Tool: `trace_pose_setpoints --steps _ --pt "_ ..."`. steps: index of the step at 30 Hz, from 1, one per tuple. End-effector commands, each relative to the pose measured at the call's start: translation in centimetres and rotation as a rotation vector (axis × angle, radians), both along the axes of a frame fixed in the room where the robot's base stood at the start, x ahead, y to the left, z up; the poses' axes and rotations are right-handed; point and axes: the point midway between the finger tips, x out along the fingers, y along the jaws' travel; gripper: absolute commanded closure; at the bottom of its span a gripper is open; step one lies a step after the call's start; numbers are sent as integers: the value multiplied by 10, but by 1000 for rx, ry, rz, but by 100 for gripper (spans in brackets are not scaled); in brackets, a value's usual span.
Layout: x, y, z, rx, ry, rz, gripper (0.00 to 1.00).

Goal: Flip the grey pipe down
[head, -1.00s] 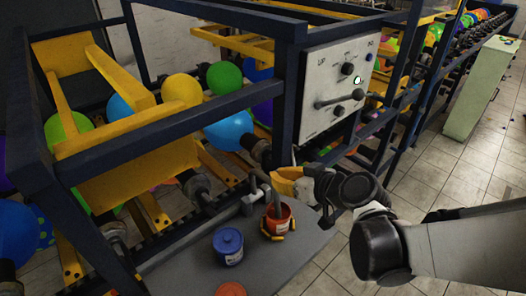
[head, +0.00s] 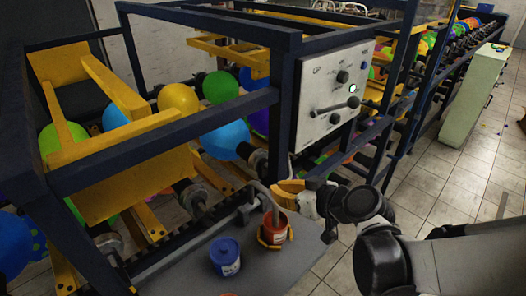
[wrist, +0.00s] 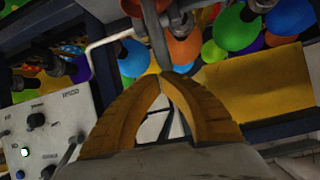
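The grey pipe (head: 265,195) arches down into the red bucket (head: 276,229) in the head view. In the wrist view a grey pipe (wrist: 154,35) runs from the top edge down to my fingertips. My gripper (head: 278,187) has yellow fingers and is just right of the pipe, above the red bucket.
A blue bucket (head: 226,256) stands left of the red one on a grey table (head: 262,278). A control panel (head: 334,92) is on the dark blue frame (head: 287,100) behind the gripper. Balloons (head: 225,138) and rollers lie inside the frame.

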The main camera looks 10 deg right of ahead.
Motion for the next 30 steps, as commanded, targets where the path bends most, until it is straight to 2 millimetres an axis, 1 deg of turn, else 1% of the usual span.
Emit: trace_pose_setpoints --steps 1,5,9,12,15,20,22,23,26,27,30 --pt "5 2 9 0 0 1 100" --pt "23 9 34 0 0 0 100" --pt "-7 -12 40 1 1 -9 100" --pt "-26 -24 47 1 1 -10 100" --pt "-42 -32 51 2 1 -7 100" --pt "-56 -41 55 0 2 -5 100" --pt "-60 -40 48 -2 22 -7 100" --pt "-62 -39 42 -4 40 -11 100" --pt "-74 -35 7 -23 156 -50 100" --pt "-80 -34 -10 -38 213 -80 100" --pt "-99 -37 -46 -87 339 -182 100"
